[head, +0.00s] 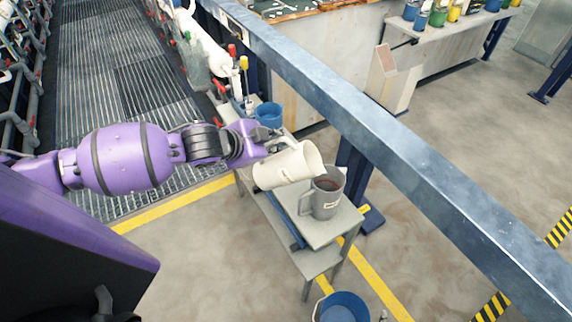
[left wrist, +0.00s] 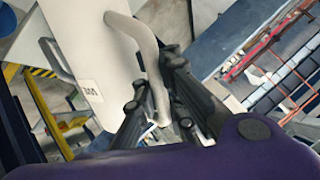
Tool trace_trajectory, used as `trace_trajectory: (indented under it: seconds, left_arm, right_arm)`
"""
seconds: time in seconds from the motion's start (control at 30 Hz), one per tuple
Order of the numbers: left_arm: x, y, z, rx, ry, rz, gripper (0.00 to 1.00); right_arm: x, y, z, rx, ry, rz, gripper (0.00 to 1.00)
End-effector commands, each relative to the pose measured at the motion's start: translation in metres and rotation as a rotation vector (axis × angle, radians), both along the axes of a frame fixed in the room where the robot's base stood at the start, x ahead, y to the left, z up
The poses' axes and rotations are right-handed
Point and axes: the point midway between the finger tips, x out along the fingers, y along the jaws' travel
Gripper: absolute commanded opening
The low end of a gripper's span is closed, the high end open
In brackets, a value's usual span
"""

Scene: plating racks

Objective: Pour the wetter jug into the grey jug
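The cream-white jug (head: 283,169) is held in the air by my left gripper (head: 265,147), tilted with its mouth toward the right. The left wrist view shows the white jug (left wrist: 85,55) with its handle (left wrist: 145,50) between the fingers of my left gripper (left wrist: 158,105). The grey jug (head: 324,196) stands upright on the small grey table, just right of and below the white jug's mouth. Dark reddish liquid shows inside the grey jug. No stream between the jugs can be made out. My right gripper is not in view.
The small grey table (head: 318,232) also bears a blue tub (head: 268,113) behind the jugs. A thick blue-grey beam (head: 400,130) runs diagonally past the table's right side. A blue bucket (head: 341,308) stands on the floor in front.

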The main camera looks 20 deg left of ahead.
Motion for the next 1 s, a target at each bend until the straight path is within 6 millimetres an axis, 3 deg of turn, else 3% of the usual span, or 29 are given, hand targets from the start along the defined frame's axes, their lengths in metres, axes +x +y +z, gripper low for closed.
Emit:
trace_trajectory:
  seconds: [0.47, 1.0]
  left_arm:
    - [-0.002, -0.013, 0.017, 0.141, 0.028, -0.002, 0.00]
    - [0.001, -0.012, 0.017, 0.155, 0.033, 0.000, 0.00]
  right_arm:
    - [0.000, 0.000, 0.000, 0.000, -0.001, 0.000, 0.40]
    - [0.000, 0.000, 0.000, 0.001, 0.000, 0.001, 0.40]
